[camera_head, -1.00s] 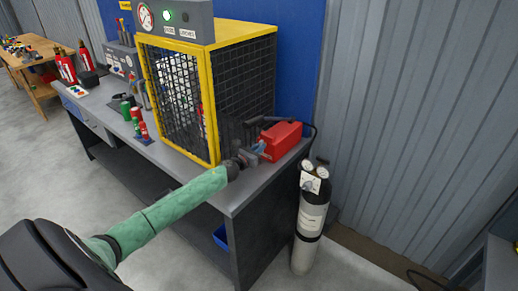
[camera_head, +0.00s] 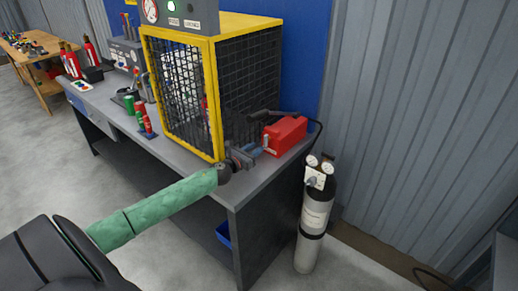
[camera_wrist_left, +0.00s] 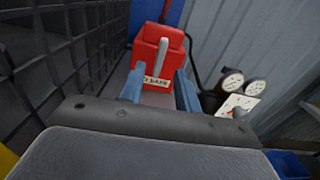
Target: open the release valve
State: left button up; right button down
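A grey gas cylinder (camera_head: 314,220) stands on the floor at the bench's right end. Two round gauges and a pale plate with a small dark knob (camera_head: 313,183) sit at its top. The plate and knob also show at the right of the left wrist view (camera_wrist_left: 238,112). No part is clearly marked as the release valve. My left gripper (camera_head: 252,152) is over the bench's right end, beside a red box (camera_head: 285,136). In the left wrist view its blue fingers (camera_wrist_left: 160,78) are apart, with the box's label and grey handle between them in the picture. Contact is unclear. My right gripper is out of view.
A yellow-framed mesh cage (camera_head: 216,105) stands close left of my left gripper. Green and red canisters (camera_head: 139,116) stand farther left on the grey bench (camera_head: 178,158). A dark hose runs behind the red box. A corrugated wall is at right.

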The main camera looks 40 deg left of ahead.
pick_arm(q)
jog(key=shift+s, duration=0.95)
